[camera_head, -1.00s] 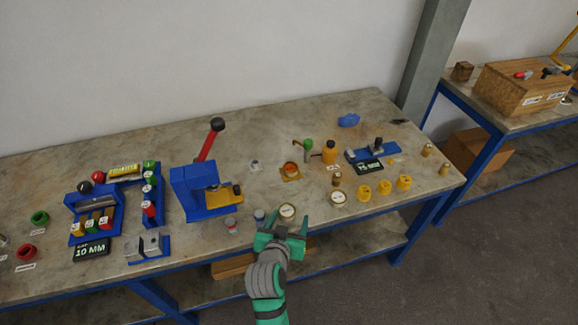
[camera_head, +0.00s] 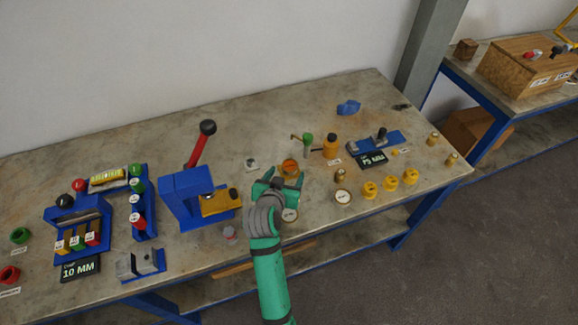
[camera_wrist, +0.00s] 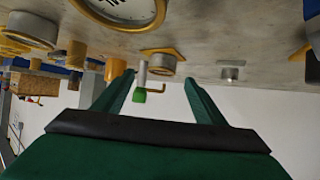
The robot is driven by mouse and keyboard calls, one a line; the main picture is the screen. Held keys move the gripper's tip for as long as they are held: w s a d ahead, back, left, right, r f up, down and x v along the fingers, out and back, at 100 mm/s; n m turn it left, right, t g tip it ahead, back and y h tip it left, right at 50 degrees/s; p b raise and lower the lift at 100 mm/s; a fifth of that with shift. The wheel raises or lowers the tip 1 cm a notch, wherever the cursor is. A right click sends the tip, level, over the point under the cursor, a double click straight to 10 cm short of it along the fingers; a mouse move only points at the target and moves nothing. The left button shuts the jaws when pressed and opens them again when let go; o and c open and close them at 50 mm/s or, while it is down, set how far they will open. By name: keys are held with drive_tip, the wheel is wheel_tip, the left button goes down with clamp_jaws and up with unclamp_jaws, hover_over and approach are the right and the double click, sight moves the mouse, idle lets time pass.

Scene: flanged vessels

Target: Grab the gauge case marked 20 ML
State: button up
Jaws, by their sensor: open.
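Two round gauges with white dials lie on the bench in the head view: a left gauge (camera_head: 290,215) close beside my gripper's wrist and a right gauge (camera_head: 343,196) farther right. Their markings are too small to read, so I cannot tell which says 20 ML. In the wrist view, which looks upside down, part of a brass-rimmed gauge (camera_wrist: 125,10) shows at the top edge, cut off. My gripper (camera_head: 280,181) is open and empty, with its fingers pointing towards the back of the bench; both green fingers show in the wrist view (camera_wrist: 158,86).
An orange fitting (camera_head: 290,168) stands just beyond my fingertips. A blue press (camera_head: 185,199) with a red lever is to the left. Yellow knobs (camera_head: 390,184), a brass fitting (camera_head: 340,176) and a 75 MM display (camera_head: 373,159) are to the right. The back of the bench is mostly clear.

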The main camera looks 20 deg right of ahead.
sight(289, 168)
drive_tip(key=shift+a+x, duration=0.2)
drive_tip(key=shift+x, duration=2.9)
drive_tip(key=shift+f, duration=0.1)
drive_tip(key=c, duration=1.3)
